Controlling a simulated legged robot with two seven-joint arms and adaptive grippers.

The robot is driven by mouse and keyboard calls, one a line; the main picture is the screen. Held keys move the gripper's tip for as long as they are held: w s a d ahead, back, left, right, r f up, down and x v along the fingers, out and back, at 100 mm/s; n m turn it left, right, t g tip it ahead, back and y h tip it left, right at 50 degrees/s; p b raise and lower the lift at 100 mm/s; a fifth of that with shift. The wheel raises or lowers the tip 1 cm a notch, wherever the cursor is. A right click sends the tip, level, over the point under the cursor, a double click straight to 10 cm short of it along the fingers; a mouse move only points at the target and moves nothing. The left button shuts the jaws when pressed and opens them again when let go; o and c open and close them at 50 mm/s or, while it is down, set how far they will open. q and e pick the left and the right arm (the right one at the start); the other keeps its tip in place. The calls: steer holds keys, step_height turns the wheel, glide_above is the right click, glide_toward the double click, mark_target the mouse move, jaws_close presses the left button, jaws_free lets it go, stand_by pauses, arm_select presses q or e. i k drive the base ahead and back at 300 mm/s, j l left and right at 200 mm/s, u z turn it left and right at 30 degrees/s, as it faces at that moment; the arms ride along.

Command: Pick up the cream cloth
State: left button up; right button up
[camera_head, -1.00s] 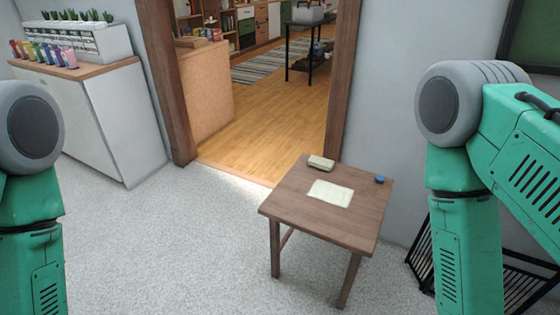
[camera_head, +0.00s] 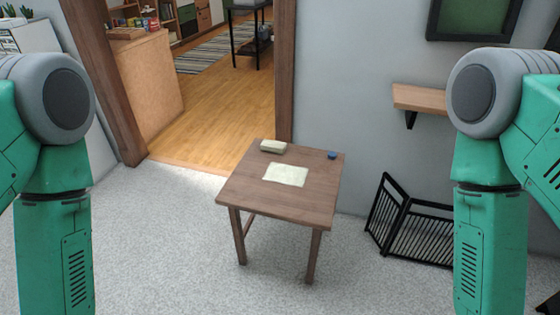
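The cream cloth (camera_head: 286,174) lies flat on top of a small brown wooden table (camera_head: 251,190), near the middle of the picture. My two green arms show at the left and right edges of the head view. Their lower ends run out of the bottom of the picture, so neither gripper is visible. Nothing of mine touches the cloth or the table.
A cream block-like object (camera_head: 273,146) and a small blue object (camera_head: 332,155) sit at the table's back edge. A black folding rack (camera_head: 420,232) stands on the right. A wall shelf (camera_head: 420,98) is above it. Grey carpet in front is clear.

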mark_target(271, 146)
steer(key=i+j+z, duration=0.35)
steer(key=j+z, duration=0.15)
steer(key=i+j+z, duration=0.3)
steer(key=j+z, duration=0.15)
steer(key=j, duration=0.15)
steer(key=i+j+z, duration=0.15)
steer(key=j+z, duration=0.35)
steer(key=j, duration=0.15)
steer(key=j+z, duration=0.45)
steer(key=j, duration=0.3)
steer(key=j+z, duration=0.5)
steer(key=j, duration=0.2)
steer(key=k+j+z, duration=0.25)
steer(key=j+z, duration=0.2)
steer(key=j, duration=0.2)
